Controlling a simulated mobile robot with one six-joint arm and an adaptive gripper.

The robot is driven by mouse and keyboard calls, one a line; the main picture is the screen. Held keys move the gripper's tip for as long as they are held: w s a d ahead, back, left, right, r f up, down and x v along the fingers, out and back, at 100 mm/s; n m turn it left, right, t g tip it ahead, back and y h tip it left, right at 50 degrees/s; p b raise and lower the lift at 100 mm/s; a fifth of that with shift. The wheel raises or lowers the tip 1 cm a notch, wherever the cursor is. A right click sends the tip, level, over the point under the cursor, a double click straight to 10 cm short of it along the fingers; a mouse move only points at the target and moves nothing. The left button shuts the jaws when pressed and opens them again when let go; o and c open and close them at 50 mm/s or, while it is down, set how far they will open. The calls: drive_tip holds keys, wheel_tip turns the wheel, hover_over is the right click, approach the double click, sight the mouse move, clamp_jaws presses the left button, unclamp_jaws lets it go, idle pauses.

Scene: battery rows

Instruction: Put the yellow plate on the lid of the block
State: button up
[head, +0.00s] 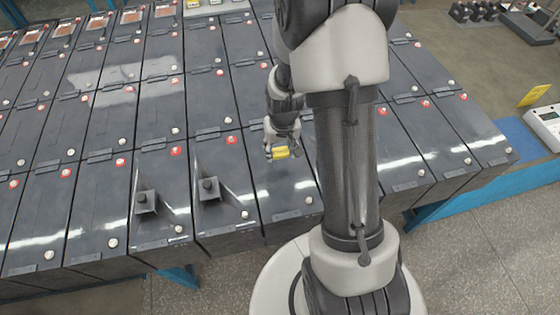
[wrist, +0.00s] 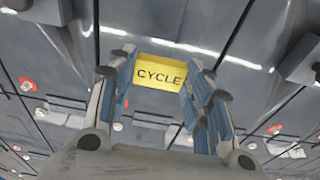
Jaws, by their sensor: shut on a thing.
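The yellow plate (wrist: 161,73) reads "CYCLE" in the wrist view. My gripper (wrist: 159,62) is shut on it, with one finger at each short end. In the head view the small yellow plate (head: 281,153) shows at the tips of my gripper (head: 275,150). They are over the dark grey lid of a block (head: 287,187) in the front row, just left of my arm. I cannot tell whether the plate touches the lid or hangs a little above it. The lid's far part is partly hidden by my gripper and arm.
Two black posts with thin upright fins (head: 146,201) (head: 209,190) stand on the lids to the left. Rows of similar blocks with red and white caps fill the bench. Another yellow plate (head: 534,95) stands at the right near a white device (head: 546,122).

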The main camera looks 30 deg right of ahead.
sight(280, 157)
drive_tip(key=shift+f+b, duration=0.35)
drive_tip(key=shift+f, duration=2.65)
drive_tip(key=shift+f, duration=0.25)
drive_tip(key=o, duration=0.9)
drive_tip(key=shift+r, duration=0.1)
drive_tip(key=shift+c, duration=0.2)
drive_tip(key=shift+r, duration=0.15)
